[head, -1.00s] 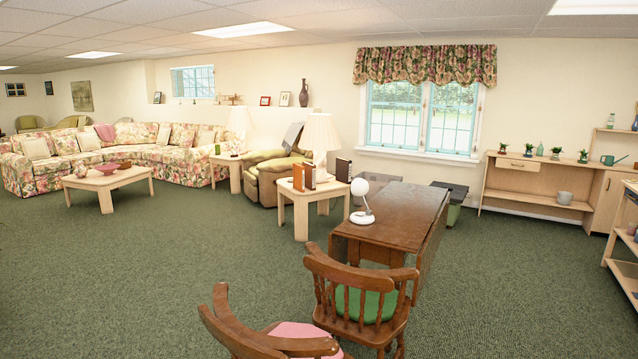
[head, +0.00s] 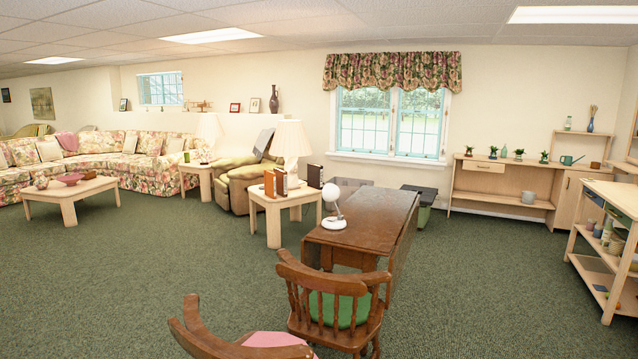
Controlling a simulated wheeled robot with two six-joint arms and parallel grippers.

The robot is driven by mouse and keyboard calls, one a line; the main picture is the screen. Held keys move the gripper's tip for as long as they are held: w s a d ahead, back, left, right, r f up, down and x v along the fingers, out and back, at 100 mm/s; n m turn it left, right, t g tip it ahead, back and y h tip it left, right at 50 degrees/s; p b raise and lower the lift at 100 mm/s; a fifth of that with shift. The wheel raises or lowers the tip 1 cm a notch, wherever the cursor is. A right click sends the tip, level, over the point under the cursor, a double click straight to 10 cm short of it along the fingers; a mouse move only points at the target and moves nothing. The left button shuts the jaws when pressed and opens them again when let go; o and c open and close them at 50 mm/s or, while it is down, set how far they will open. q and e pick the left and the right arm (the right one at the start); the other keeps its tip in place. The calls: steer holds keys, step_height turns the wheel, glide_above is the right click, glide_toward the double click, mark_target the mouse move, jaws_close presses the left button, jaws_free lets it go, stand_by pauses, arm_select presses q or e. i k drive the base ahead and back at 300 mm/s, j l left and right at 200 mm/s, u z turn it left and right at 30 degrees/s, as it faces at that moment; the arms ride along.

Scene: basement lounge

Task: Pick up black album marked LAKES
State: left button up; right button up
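Several upright albums stand on a light wood side table (head: 273,209) beside a cream lamp. One is orange-brown (head: 269,184), one is brown (head: 281,182), and a dark, nearly black one (head: 315,176) stands at the right, towards the back of the tabletop. The markings on their spines are too small to read, so I cannot tell which one says LAKES. Neither of my grippers is in view.
A dark drop-leaf table (head: 362,220) with a white desk lamp (head: 333,205) stands right of the side table. Wooden chairs (head: 335,305) block the near middle. Green carpet (head: 120,270) is open at the left.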

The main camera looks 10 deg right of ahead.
mark_target(314, 171)
steer(key=i+l+z, duration=0.7)
steer(key=i+z, duration=0.2)
steer(key=i+l+z, duration=0.1)
steer(key=i+z, duration=0.35)
steer(key=i+l, duration=0.1)
steer(key=i, duration=1.6)
steer(key=i+l+u, duration=0.1)
steer(key=i+u, duration=0.3)
steer(key=i, duration=1.3)
steer(key=i+l+u, duration=0.1)
steer(key=i+u, duration=0.15)
steer(key=i, duration=1.45)
steer(key=i+j+z, duration=0.1)
steer(key=i+z, duration=0.15)
steer(key=i, duration=1.45)
steer(key=i+u, duration=0.85)
steer(key=i, duration=0.25)
steer(key=i+l+u, duration=0.45)
steer(key=i+j, duration=0.05)
steer(key=j, duration=0.05)
